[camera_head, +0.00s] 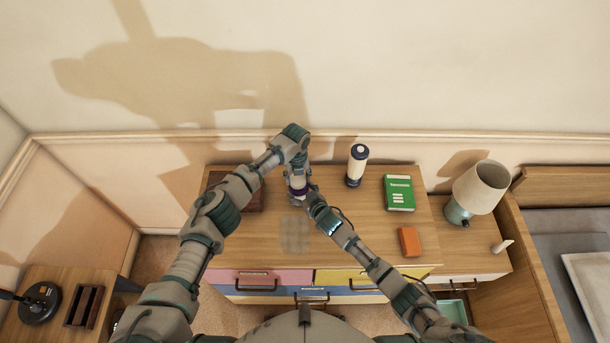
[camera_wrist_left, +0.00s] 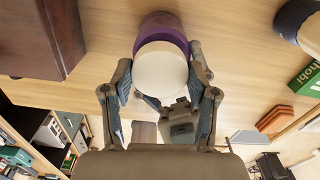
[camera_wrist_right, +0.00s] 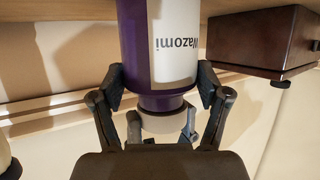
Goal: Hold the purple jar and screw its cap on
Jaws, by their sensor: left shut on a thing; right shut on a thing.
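The purple jar (camera_head: 299,190) stands on the desk, partly hidden under my arms. Its white label shows in the right wrist view, where the jar (camera_wrist_right: 133,45) appears upside down. My right gripper (camera_wrist_right: 160,82) is shut around the jar's upper body, a finger on each side. The cream cap (camera_wrist_right: 165,122) sits at the jar's neck, in line with it; I cannot tell how far it is screwed down. My left gripper (camera_wrist_left: 162,78) comes from above and is shut on the sides of the cap, which also shows in the left wrist view (camera_wrist_left: 160,73).
A dark wooden box (camera_wrist_right: 255,40) stands close beside the jar. A lamp (camera_head: 475,190) stands further right. The front middle of the desk (camera_head: 260,250) is clear.

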